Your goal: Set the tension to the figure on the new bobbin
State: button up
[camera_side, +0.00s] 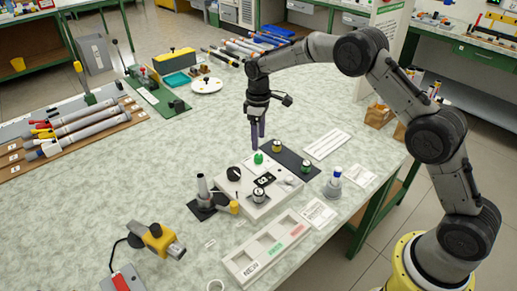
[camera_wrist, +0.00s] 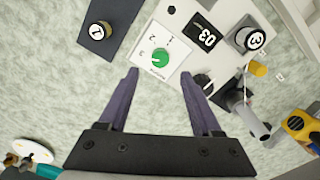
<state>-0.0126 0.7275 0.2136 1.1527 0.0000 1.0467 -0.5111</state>
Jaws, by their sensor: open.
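The pale control box (camera_side: 232,190) stands mid-table with a green knob (camera_side: 258,158), a black knob (camera_side: 234,173) and a dark display (camera_side: 265,180). In the wrist view the green knob (camera_wrist: 160,58) sits on a white plate with numbers around it; its exact setting is hard to read. The display (camera_wrist: 204,39) seems to show 03, turned. A bobbin (camera_side: 259,194) stands on the box; its top label (camera_wrist: 255,40) looks like a 3 in the wrist view. My gripper (camera_side: 258,140) is open, pointing down just above the green knob, its fingers (camera_wrist: 160,74) apart and empty.
A dark mat (camera_side: 290,158) behind the box holds two more bobbins. A tray marked NEW (camera_side: 242,266) lies in front. A grey post with a yellow part (camera_side: 206,192) stands beside the box at left.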

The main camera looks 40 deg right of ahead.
notch_tip(320, 180, up, 7)
dwell(0.3)
notch_tip(320, 180, up, 5)
jog(key=t, duration=0.1)
send_over(259, 155)
jog(key=s+r+t, duration=0.1)
jog(key=s+r, duration=0.2)
jog(key=r, duration=0.4)
jog(key=s+r+m+t, duration=0.1)
jog(key=s+r+t, duration=0.1)
jog(key=s+r, duration=0.95)
jog(key=s+f+m+t, duration=0.2)
jog(key=s, duration=1.3)
jog(key=s+f+m, duration=0.3)
jog(key=s+f, duration=0.6)
jog(key=shift+s+d+f, duration=0.2)
jog(key=shift+s+f, duration=0.1)
jog(key=shift+s, duration=0.05)
